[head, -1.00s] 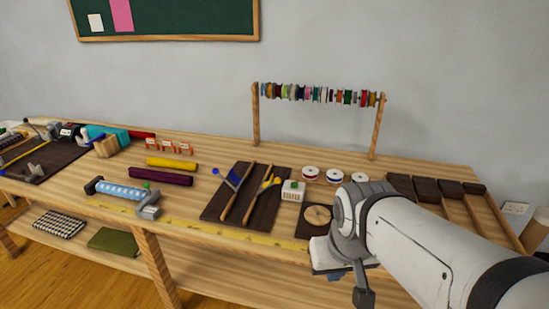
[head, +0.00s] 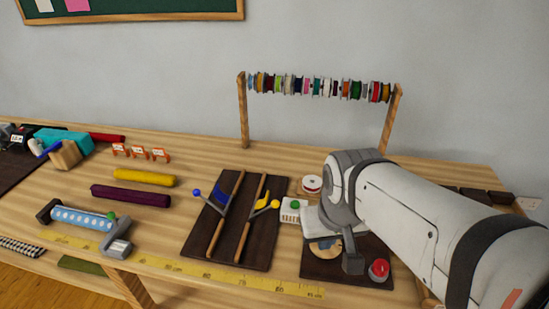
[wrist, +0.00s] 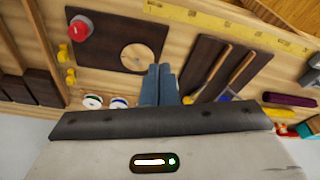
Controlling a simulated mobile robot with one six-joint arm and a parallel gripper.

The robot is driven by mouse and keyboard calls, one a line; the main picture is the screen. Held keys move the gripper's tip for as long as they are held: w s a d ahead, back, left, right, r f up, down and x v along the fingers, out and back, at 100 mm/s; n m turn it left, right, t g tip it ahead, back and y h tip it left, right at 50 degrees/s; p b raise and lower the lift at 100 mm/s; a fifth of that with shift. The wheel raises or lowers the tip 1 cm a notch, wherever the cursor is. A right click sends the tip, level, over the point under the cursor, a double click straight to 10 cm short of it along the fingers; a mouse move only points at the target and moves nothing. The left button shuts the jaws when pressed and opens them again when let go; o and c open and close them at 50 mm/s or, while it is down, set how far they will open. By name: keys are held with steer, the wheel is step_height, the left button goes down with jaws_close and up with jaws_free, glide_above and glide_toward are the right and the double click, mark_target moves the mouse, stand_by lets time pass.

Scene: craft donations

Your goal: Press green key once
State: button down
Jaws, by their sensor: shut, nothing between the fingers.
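The green key (head: 295,204) is a small round knob on top of a white box (head: 291,215) on the workbench, just right of the dark board with two sticks. In the wrist view my gripper (wrist: 161,72) shows two blue-grey fingers pressed together, empty. I do not make out the green key in that view; the fingers and gripper body cover that area.
A red button (head: 379,268) sits on a dark board with a round wooden disc (head: 324,252). A blue roller tool (head: 84,219) bears another green knob. A spool rack (head: 243,110) stands behind. A yellow tape (head: 190,271) runs along the front edge.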

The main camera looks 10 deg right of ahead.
steer(key=n+t+y+p, duration=0.5)
steer(key=n+p, duration=0.4)
steer(key=n, duration=0.5)
glide_above(298, 205)
step_height(298, 205, down, 7)
steer(key=h, duration=0.1)
steer(key=shift+t, duration=0.3)
steer(key=shift+b, duration=0.35)
step_height(298, 205, down, 9)
steer(key=b, duration=0.8)
steer(key=shift+r, duration=0.15)
